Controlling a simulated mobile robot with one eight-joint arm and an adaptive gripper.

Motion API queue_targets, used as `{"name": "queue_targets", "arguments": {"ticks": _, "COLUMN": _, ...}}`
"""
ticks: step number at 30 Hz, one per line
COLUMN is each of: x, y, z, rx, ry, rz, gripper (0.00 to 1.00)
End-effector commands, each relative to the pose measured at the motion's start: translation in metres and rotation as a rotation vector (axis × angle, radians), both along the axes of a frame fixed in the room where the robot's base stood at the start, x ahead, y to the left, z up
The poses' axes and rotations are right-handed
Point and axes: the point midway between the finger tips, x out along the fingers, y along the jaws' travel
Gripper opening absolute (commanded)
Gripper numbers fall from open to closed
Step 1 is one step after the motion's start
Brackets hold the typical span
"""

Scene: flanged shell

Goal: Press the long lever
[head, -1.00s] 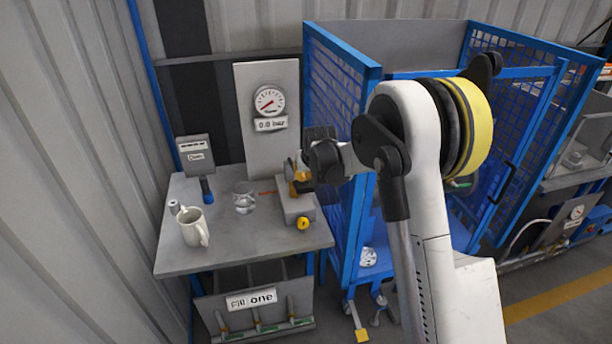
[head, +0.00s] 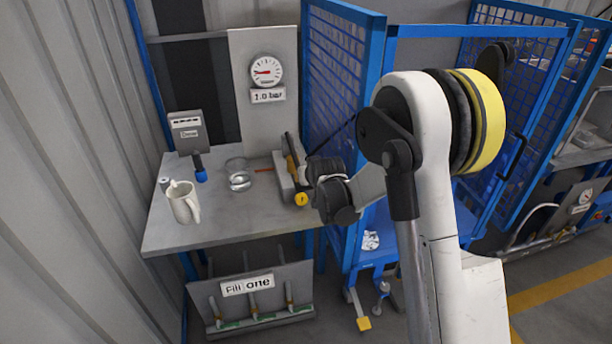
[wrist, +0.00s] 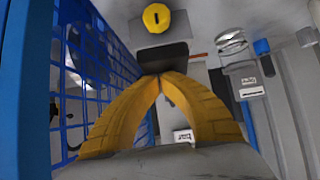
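A grey block (head: 285,176) with a round yellow knob (head: 301,199) sits at the right side of the table. A slim dark lever (head: 294,147) with yellow beside it rises from the block. In the wrist view the yellow knob (wrist: 157,18) is at the top. My gripper's yellow fingers (wrist: 160,76) meet at their tips, with nothing visible between them. A dark flat piece (wrist: 162,56) is right at the tips; I cannot tell whether it is the lever's end. My wrist partly covers the block's right side in the head view. The gauge (head: 266,72) reads 1.0 bar.
The table (head: 215,225) also holds a white mug (head: 183,203), a clear glass (head: 238,178) and a blue-handled piece (head: 200,172) by a small box. A blue mesh cage (head: 334,80) stands close on the right. A "Fill one" panel (head: 262,300) is below.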

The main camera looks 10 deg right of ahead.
Motion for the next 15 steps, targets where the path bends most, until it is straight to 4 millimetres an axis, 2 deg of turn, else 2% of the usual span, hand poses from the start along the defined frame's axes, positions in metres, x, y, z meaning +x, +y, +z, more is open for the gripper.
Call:
{"name": "queue_targets", "arguments": {"ticks": 8, "x": -0.003, "y": 0.000, "z": -0.002, "rx": 0.000, "ry": 0.013, "rz": 0.000, "gripper": 0.00}}
{"name": "queue_targets", "arguments": {"ticks": 11, "x": -0.003, "y": 0.000, "z": 0.007, "rx": 0.000, "ry": 0.012, "rz": 0.000, "gripper": 0.00}}
{"name": "queue_targets", "arguments": {"ticks": 15, "x": -0.002, "y": 0.001, "z": 0.035, "rx": 0.000, "ry": 0.007, "rz": 0.000, "gripper": 0.00}}
